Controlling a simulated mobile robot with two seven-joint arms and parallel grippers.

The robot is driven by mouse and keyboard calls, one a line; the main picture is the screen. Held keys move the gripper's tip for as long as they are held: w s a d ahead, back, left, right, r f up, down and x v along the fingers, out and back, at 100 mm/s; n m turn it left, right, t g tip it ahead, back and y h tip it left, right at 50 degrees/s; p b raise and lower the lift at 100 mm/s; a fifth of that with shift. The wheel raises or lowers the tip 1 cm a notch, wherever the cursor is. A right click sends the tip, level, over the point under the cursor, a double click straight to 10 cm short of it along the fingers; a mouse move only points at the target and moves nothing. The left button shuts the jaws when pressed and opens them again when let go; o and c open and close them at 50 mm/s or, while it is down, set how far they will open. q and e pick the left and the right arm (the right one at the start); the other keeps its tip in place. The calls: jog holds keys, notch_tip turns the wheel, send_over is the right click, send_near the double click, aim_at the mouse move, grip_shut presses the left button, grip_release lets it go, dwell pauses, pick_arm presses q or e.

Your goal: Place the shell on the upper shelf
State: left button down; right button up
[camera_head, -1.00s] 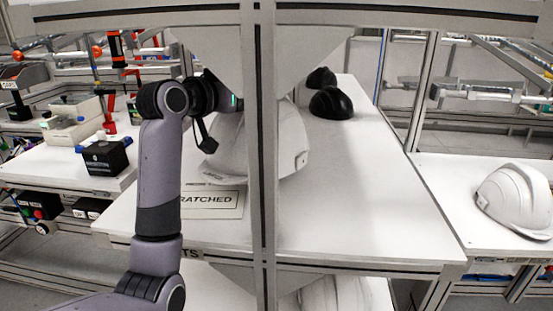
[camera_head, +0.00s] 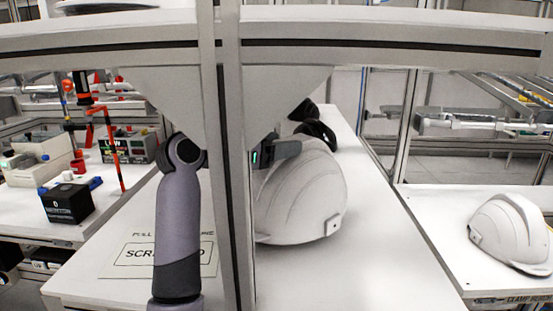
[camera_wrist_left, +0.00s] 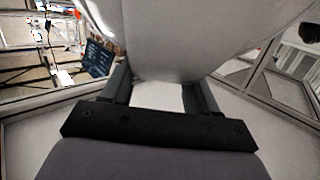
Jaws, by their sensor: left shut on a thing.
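The white helmet shell (camera_head: 305,200) is behind and right of the upright post, over a white shelf surface (camera_head: 375,265). I cannot tell whether it touches that surface. My left gripper (camera_head: 268,153) is shut on the shell at its upper left edge; the post partly hides the wrist. In the left wrist view, the shell (camera_wrist_left: 165,40) fills the top middle, between and beyond the fingers of my left gripper (camera_wrist_left: 162,88). A higher shelf edge (camera_head: 400,48) crosses the top of the head view. My right gripper is not in view.
The post (camera_head: 236,200) stands close in front. A label sign (camera_head: 150,255) lies on the white surface at left. Dark shells (camera_head: 318,132) sit at the back. Another white shell (camera_head: 508,228) rests on the right-hand table. The white surface right of the held shell is clear.

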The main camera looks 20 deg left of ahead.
pick_arm(q)
notch_tip(320, 180, down, 3)
jog(key=shift+r, duration=0.15)
jog(key=shift+c, duration=1.4)
grip_release()
jog(key=b+v, duration=0.1)
jog(key=v, duration=1.1)
